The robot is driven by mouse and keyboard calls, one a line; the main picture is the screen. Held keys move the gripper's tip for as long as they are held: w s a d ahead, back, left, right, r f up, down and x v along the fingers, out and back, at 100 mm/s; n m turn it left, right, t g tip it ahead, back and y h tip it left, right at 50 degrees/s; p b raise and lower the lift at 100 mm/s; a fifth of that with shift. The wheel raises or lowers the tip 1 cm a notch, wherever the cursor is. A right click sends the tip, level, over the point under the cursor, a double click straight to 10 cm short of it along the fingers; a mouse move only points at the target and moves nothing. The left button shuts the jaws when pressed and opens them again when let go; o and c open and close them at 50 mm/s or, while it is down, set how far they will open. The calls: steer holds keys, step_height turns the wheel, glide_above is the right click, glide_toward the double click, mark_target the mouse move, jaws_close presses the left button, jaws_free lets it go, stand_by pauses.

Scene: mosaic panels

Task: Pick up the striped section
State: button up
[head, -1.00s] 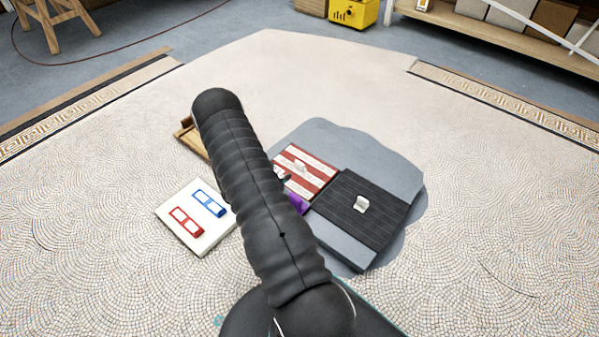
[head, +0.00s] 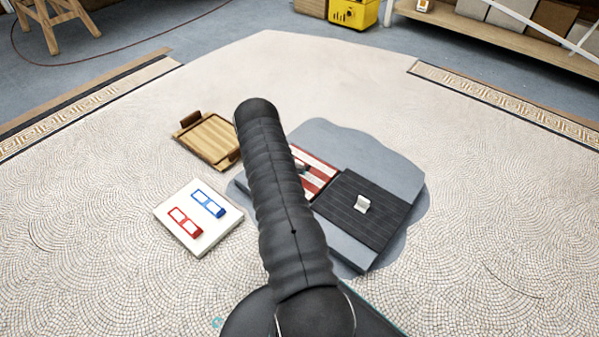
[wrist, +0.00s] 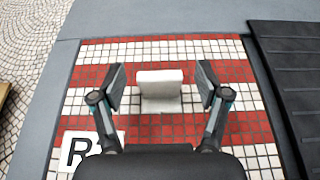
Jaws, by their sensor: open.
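The striped section (head: 318,180) is a panel of red and white mosaic bands, lying on the grey base and partly hidden by my arm in the head view. In the wrist view the striped section (wrist: 170,47) fills the middle, with a white block-like handle (wrist: 160,84) standing on it and a letter R label (wrist: 78,148) at its lower left. My gripper (wrist: 160,88) is open, with one finger on each side of the handle and gaps between them. In the head view my arm hides the gripper.
A dark ribbed panel (head: 345,221) with a white handle lies right of the striped section on the grey base (head: 385,172). A wooden tray (head: 209,139) and a white board (head: 183,222) with red and blue pieces lie to the left.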

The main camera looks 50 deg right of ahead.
steer(key=shift+d+f, duration=0.15)
steer(key=shift+d, duration=0.15)
steer(key=shift+c, duration=0.3)
jaws_close()
